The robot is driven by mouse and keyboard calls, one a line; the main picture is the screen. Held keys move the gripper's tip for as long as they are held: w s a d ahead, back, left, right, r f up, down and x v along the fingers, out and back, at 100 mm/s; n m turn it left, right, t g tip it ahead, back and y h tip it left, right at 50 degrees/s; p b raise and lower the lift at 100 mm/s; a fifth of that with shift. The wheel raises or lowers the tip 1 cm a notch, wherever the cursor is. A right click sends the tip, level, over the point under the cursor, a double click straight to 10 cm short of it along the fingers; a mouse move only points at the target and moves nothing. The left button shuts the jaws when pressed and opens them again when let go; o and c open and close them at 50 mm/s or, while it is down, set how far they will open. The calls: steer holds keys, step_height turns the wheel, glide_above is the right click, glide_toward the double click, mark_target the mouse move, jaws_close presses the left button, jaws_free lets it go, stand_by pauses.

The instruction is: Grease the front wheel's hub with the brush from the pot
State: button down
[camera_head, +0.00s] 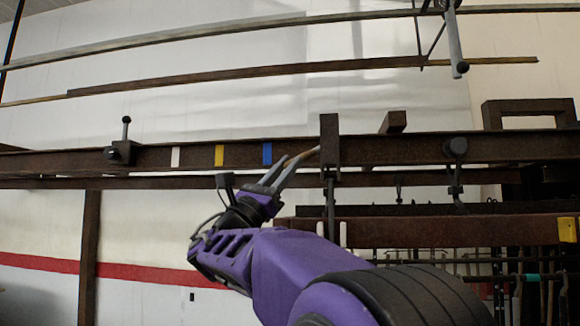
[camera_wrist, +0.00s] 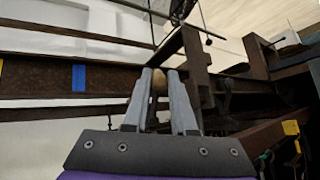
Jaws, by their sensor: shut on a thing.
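My gripper (camera_head: 300,160) is raised at the dark steel rail (camera_head: 380,150), just left of a dark upright bracket (camera_head: 330,145) on it. In the wrist view, my gripper (camera_wrist: 163,78) is shut on a slim tan wooden piece (camera_wrist: 158,82), which looks like the brush's handle. Its bristle end is hidden or too small to make out. The bracket (camera_wrist: 194,65) stands just beyond and right of the fingertips in the wrist view; I cannot tell whether anything touches it. I cannot clearly pick out the front wheel, its hub or the grease pot.
White, yellow (camera_head: 219,155) and blue (camera_head: 267,154) bands mark the rail to the left. A dark clamp with a knob (camera_head: 121,150) sits farther left, and a round black fitting (camera_head: 455,148) to the right. Thin bars hang overhead. A rack with tools (camera_head: 530,270) stands at lower right.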

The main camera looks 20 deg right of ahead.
steer(key=shift+w+a, duration=0.2)
steer(key=shift+a, duration=0.05)
steer(key=shift+s+d+f+b, duration=0.2)
steer(key=shift+d+f+b, duration=0.05)
steer(key=shift+f+b, duration=0.25)
steer(key=shift+s+d+f+b, duration=0.15)
steer(key=shift+d+f+b, duration=0.05)
steer(key=shift+f+b, duration=0.25)
steer(key=shift+d+r+p, duration=0.25)
steer(key=shift+r+p, duration=0.1)
steer(key=shift+r, duration=0.2)
steer(key=shift+s, duration=0.1)
